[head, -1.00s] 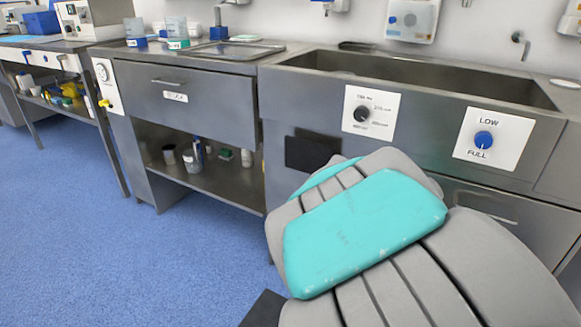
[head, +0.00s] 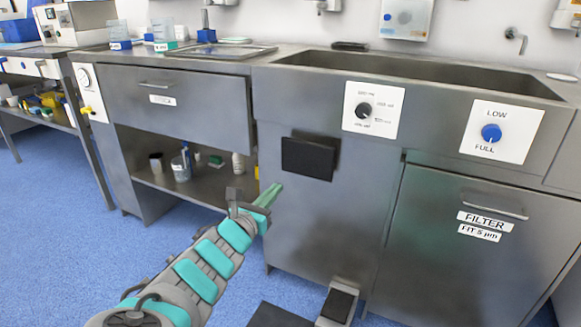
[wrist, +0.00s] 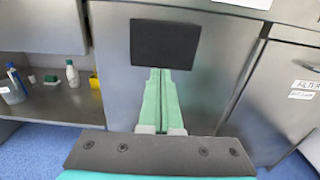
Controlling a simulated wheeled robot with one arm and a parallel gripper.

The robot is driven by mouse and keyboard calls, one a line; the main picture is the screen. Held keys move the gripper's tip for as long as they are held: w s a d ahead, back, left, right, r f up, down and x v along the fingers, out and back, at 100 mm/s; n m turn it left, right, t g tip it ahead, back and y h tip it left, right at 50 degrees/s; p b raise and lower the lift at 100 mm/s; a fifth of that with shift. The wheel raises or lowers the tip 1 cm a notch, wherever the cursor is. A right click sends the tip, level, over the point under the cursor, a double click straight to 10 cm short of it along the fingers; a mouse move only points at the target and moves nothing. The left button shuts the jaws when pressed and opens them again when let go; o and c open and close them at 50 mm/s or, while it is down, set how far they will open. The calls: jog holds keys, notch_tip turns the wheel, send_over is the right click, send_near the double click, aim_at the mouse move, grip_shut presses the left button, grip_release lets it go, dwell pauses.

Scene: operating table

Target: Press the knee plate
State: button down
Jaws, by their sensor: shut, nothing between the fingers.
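The knee plate, a dark rectangular panel (head: 309,158), sits on the steel front below the sink, under the white dial plate. In the wrist view it (wrist: 165,44) is straight ahead, at the far end of the fingers. My gripper (head: 271,194) has green fingers that are shut with nothing between them. In the head view its tips are left of and lower than the plate. In the wrist view the fingertips (wrist: 161,73) appear at the plate's lower edge; I cannot tell whether they touch it.
The steel sink (head: 420,75) runs above the plate. A blue knob (head: 491,133) and a filter door (head: 450,235) are to the right. An open shelf (head: 190,184) with bottles is to the left. A pedal (head: 338,303) stands on the floor below.

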jog(key=shift+w+d, duration=0.1)
jog(key=shift+d, duration=0.05)
send_near(304, 159)
jog(key=x, duration=0.5)
jog(key=shift+w+d+f, duration=0.1)
jog(key=shift+w+d, duration=0.05)
jog(key=shift+w, duration=0.1)
jog(key=shift+w+d, duration=0.2)
jog(key=shift+w, duration=0.35)
jog(key=shift+w+d, duration=0.1)
jog(key=shift+r+p+x, duration=0.2)
jog(key=shift+p+x, duration=0.4)
jog(key=shift+x, duration=0.4)
dwell(0.4)
